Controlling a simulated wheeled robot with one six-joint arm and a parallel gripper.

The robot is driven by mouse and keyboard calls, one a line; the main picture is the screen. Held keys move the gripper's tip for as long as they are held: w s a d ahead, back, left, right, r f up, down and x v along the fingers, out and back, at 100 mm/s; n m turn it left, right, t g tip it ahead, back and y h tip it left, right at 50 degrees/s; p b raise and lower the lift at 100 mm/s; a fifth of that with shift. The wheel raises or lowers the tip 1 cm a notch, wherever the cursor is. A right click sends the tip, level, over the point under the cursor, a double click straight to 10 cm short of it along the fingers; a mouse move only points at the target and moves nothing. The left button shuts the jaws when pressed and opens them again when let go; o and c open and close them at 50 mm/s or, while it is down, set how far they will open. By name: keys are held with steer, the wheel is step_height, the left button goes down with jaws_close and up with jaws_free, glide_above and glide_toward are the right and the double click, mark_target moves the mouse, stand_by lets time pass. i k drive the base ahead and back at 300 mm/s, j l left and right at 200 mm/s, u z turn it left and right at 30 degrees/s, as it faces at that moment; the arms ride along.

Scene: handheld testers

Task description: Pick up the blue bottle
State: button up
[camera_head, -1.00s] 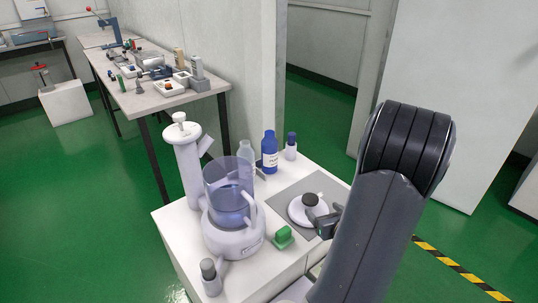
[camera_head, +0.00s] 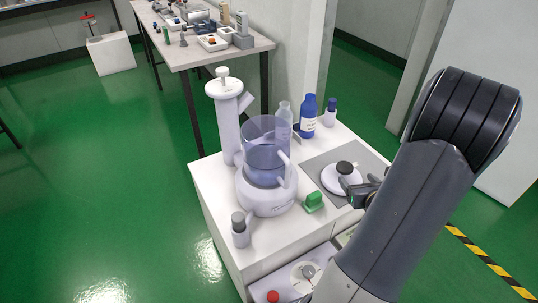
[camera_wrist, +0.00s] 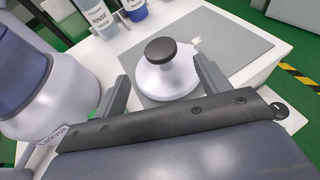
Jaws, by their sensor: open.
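The blue bottle (camera_head: 308,117) stands upright near the back edge of the white cabinet top, with a white label on its front. In the wrist view only its lower part (camera_wrist: 134,10) shows at the top edge. My gripper (camera_head: 366,188) is at the right side of the cabinet top, in front of the bottle and apart from it. In the wrist view my gripper (camera_wrist: 162,82) is open, its two fingers on either side of a white round-based object with a black knob (camera_wrist: 161,50). I cannot tell whether they touch it.
A clear rinse bottle (camera_head: 284,115) stands left of the blue bottle, and a small blue-capped bottle (camera_head: 331,112) stands right. A large blender-like machine (camera_head: 268,190) fills the left. A green block (camera_head: 314,202) lies before the grey mat (camera_head: 372,160). A drawer (camera_head: 285,280) is open below.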

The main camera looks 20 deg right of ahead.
mark_target(308, 108)
steer(key=k+j, duration=0.25)
steer(key=k, duration=0.2)
steer(key=k+j, duration=0.2)
steer(key=k, duration=0.3)
